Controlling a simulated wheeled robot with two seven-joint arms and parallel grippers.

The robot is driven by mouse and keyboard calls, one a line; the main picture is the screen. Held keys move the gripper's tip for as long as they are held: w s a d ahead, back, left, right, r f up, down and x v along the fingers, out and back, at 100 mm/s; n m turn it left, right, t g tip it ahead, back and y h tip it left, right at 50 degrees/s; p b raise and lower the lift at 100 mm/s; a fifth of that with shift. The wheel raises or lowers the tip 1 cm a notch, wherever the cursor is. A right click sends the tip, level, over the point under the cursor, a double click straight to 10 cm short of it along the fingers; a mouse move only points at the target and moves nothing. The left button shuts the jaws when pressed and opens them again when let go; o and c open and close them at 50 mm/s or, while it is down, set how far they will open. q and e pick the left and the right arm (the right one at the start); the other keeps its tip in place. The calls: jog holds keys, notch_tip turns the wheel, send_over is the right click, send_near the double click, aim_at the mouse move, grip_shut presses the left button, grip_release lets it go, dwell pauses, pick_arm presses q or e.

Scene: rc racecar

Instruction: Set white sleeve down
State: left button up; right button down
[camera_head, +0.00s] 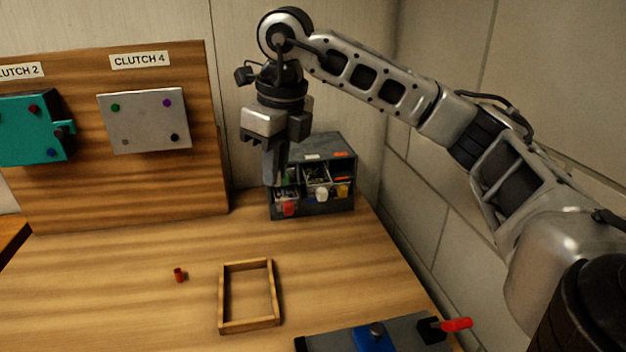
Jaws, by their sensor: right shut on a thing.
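My right gripper (274,168) points straight down above the back of the table, in front of the left side of a dark drawer organizer (345,206). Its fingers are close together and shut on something. What they hold is too small or hidden to make out, and I cannot pick out a white sleeve for certain. A small red sleeve (180,274) stands on the table. To its right lies an empty rectangular wooden frame (222,297). My left gripper is not in view.
A wooden board (130,190) at the back left carries a teal plate (28,125) and a grey plate (145,120) labelled CLUTCH 4. A dark fixture with a blue block (374,340) and a red handle (456,324) sits at the front right.

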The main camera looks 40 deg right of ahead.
notch_tip(320, 180, up, 2)
jog(key=d+m+h, duration=0.1)
jog(key=d+m, duration=0.2)
jog(key=m, duration=0.5)
jog(key=m+p, duration=0.1)
jog(key=m, duration=0.1)
send_near(318, 176)
jog(key=s+a, duration=0.1)
jog(key=a+f, duration=0.1)
jog(key=s+a+f, duration=0.1)
jog(key=a, duration=0.1)
jog(key=shift+s+f, duration=0.25)
jog(key=shift+s, duration=0.05)
jog(key=shift+w+d+f, duration=0.1)
jog(key=shift+d+f, duration=0.05)
jog(key=shift+f, duration=0.05)
jog(key=f, duration=0.1)
jog(key=f+p, duration=0.1)
jog(key=f, duration=0.1)
jog(key=shift+w+d+f+p, duration=0.1)
jog(key=shift+d+p, duration=0.2)
jog(key=shift+d, duration=0.05)
jog(key=shift+f, duration=0.25)
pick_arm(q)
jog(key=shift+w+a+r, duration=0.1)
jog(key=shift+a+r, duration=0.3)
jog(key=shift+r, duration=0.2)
pick_arm(e)
jog(key=shift+f, duration=0.1)
